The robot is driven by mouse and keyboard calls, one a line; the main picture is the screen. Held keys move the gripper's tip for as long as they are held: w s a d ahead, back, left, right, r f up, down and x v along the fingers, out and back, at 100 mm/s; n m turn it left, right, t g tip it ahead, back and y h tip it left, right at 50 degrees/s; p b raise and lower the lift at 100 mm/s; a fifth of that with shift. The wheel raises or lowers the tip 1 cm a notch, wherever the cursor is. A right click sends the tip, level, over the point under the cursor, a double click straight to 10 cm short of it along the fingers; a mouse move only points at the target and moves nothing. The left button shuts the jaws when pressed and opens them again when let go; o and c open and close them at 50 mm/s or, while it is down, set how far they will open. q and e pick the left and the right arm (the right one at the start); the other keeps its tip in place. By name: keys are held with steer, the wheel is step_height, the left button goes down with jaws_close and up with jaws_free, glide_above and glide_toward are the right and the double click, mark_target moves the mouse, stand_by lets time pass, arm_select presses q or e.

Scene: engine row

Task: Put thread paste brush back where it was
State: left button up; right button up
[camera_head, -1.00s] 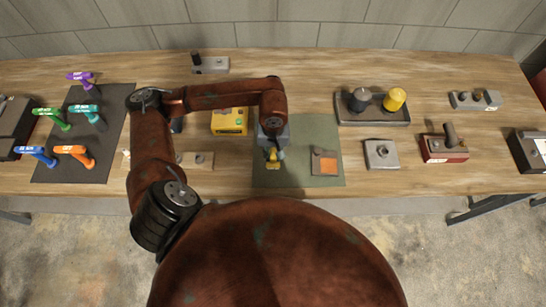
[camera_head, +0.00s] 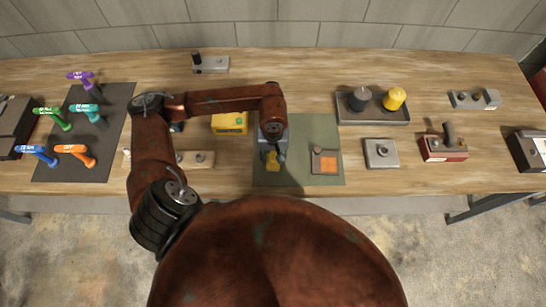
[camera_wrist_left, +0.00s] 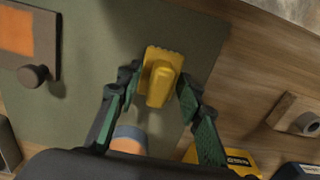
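A yellow object (camera_head: 271,161), which looks like the thread paste brush, is at the left part of the green mat (camera_head: 305,129). In the left wrist view the yellow object (camera_wrist_left: 160,76) has a flat scalloped end and a raised middle. My left gripper (camera_head: 275,148) is over it. In the wrist view its fingertips (camera_wrist_left: 159,80) are on either side of the yellow object, close to its edges. I cannot tell whether they press on it. A round blue-grey rim with orange (camera_wrist_left: 128,138) shows between the fingers, nearer the palm. My right gripper is not in view.
A grey plate with an orange square (camera_head: 325,162) lies on the mat's right. A yellow box (camera_head: 229,122) and a wooden block (camera_head: 196,160) are to the left. A tray (camera_head: 373,117) holds a dark and a yellow cylinder. Colored-handled tools stand on a dark mat (camera_head: 107,150).

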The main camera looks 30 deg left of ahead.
mark_target(273, 157)
arm_select(q)
steer(key=shift+r+p, duration=0.25)
steer(key=shift+p, duration=0.05)
step_height(273, 157, up, 12)
steer(key=b, duration=0.1)
steer(key=shift+b, duration=0.35)
